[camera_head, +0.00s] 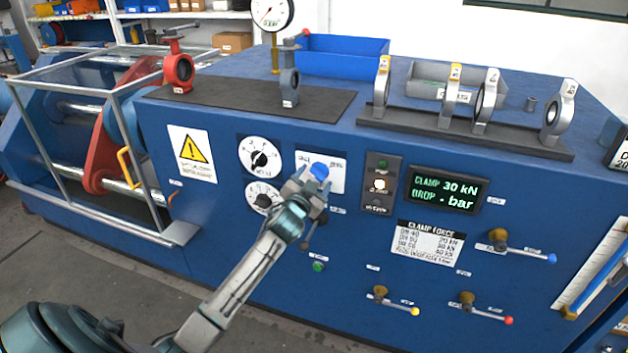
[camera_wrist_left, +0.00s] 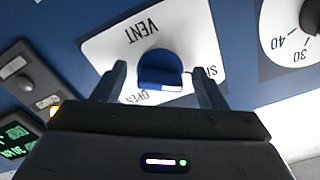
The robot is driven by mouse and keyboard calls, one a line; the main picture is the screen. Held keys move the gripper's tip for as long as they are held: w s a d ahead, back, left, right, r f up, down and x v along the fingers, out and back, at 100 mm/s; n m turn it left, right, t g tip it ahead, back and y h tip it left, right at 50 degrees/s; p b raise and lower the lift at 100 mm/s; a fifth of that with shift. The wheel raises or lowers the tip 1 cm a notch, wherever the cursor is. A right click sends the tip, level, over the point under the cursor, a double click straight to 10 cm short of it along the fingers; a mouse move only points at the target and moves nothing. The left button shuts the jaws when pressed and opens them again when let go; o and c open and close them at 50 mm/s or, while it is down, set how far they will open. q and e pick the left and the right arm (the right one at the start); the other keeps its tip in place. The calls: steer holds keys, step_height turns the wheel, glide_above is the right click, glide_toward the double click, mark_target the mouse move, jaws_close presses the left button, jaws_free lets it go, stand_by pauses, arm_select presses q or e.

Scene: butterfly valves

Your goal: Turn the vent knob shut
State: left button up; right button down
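The vent knob (camera_wrist_left: 160,68) is blue and round and sits on a white plate (camera_wrist_left: 103,50) marked VENT. In the wrist view the plate is upside down, with OPEN at lower left and a partly hidden word starting with S at right. A pale strip shows at the knob's lower edge. In the head view the knob (camera_head: 319,171) shows just beyond my left gripper (camera_head: 307,182). My left gripper (camera_wrist_left: 161,75) is open, with one finger on each side of the knob and visible gaps. I cannot tell how deep the fingertips reach. My right gripper is not in view.
Two white dials (camera_head: 260,157) are left of the vent plate. A button panel (camera_head: 380,182) and a green display (camera_head: 445,190) are to its right. Several small levers (camera_head: 395,300) stick out lower on the blue panel. Valve bodies stand on top.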

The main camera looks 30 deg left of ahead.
arm_select(q)
steer(key=b+v, duration=0.2)
steer(key=v, duration=0.8)
steer(key=shift+s, duration=0.4)
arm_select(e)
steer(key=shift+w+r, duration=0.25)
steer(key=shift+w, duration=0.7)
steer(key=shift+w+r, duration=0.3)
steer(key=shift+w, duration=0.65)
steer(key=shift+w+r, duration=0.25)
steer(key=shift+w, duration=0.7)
